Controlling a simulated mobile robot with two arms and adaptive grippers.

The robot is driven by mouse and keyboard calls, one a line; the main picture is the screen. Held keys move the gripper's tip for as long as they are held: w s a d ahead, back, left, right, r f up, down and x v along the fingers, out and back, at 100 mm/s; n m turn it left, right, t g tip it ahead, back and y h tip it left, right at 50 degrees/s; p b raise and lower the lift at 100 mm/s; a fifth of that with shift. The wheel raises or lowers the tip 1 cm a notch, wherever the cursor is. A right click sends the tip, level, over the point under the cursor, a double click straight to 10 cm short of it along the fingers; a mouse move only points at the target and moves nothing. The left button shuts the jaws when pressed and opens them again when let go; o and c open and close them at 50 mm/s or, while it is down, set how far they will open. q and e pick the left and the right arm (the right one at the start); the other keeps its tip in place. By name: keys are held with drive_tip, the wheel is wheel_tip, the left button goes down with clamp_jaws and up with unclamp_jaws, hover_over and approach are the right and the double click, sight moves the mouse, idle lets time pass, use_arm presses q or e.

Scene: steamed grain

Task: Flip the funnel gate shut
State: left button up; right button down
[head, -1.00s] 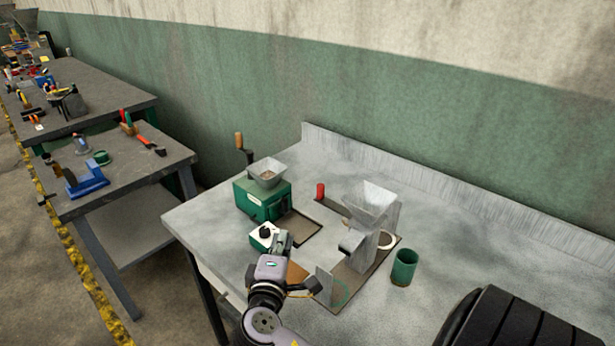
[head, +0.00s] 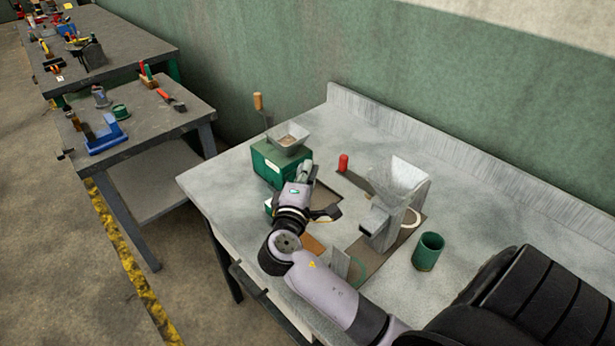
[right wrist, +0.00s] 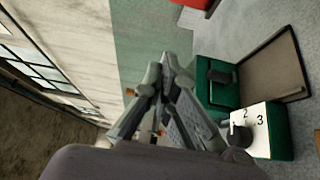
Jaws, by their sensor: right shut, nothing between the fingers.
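A green mill (head: 265,165) stands at the left of the bench with a grey funnel (head: 289,139) holding grain on top. A second, grey metal funnel (head: 402,178) stands on a stand to the right. I cannot tell a gate apart on either funnel. My right gripper (head: 306,170) is shut and empty, in front of the mill and partly covering it. In the right wrist view its closed fingertips (right wrist: 168,62) are left of the mill's green body (right wrist: 212,85), which bears a dark block (right wrist: 222,76). My left gripper is not in view.
A numbered dial box (right wrist: 255,130) sits beside the mill, mostly hidden by my arm in the head view. A dark tray (head: 326,197), a red cylinder (head: 343,162) and a green cup (head: 428,253) are on the bench (head: 385,140). Clear bench lies behind the metal funnel.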

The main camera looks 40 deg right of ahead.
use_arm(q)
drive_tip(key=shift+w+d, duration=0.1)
use_arm(e)
drive_tip(key=d, duration=0.5)
drive_tip(key=shift+s+d, duration=0.1)
drive_tip(key=shift+d, duration=0.3)
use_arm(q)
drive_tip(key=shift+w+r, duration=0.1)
